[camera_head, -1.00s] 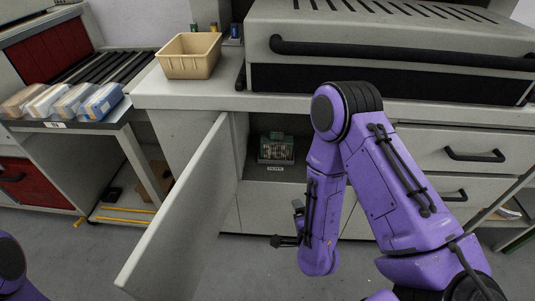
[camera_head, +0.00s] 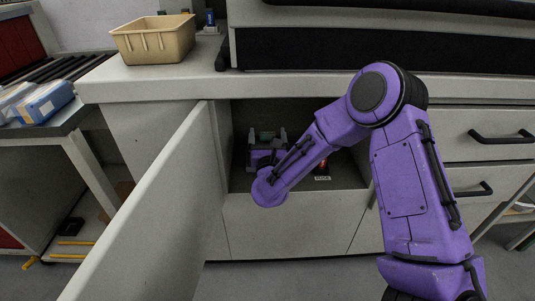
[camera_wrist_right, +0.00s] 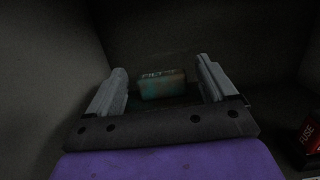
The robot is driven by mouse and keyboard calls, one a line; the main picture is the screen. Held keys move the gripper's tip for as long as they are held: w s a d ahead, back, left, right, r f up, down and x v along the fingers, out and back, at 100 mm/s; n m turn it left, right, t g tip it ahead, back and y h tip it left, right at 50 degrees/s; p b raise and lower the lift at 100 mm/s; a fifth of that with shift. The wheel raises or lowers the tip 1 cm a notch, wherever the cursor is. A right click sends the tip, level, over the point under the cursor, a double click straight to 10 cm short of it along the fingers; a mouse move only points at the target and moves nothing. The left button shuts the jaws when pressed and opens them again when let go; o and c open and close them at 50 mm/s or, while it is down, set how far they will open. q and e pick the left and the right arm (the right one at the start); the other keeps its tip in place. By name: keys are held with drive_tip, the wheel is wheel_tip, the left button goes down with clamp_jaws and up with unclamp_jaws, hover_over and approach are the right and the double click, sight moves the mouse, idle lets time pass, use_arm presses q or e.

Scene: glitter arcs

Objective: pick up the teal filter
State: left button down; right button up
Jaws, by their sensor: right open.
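The teal filter (camera_wrist_right: 162,86) is a small block with a printed label, deep in the dim cabinet. In the right wrist view it sits between the two fingers of my right gripper (camera_wrist_right: 161,72), with a gap on each side. In the head view my right gripper (camera_head: 267,136) is inside the cabinet, open, its fingers spread and pointing inward. The filter (camera_head: 266,134) shows there only as a small teal patch between the fingers. My left gripper is not in view.
The open cabinet door (camera_head: 160,205) stands left of my right arm. A red box marked FUSE (camera_wrist_right: 313,138) lies right of the gripper, inside the cabinet. The counter (camera_head: 150,82) above holds a tan bin (camera_head: 153,42). Cabinet walls are close around the gripper.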

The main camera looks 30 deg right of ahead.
drive_tip(key=shift+w+d, duration=0.35)
drive_tip(key=c, duration=1.5)
drive_tip(key=shift+r, duration=0.1)
drive_tip(key=shift+r, duration=0.1)
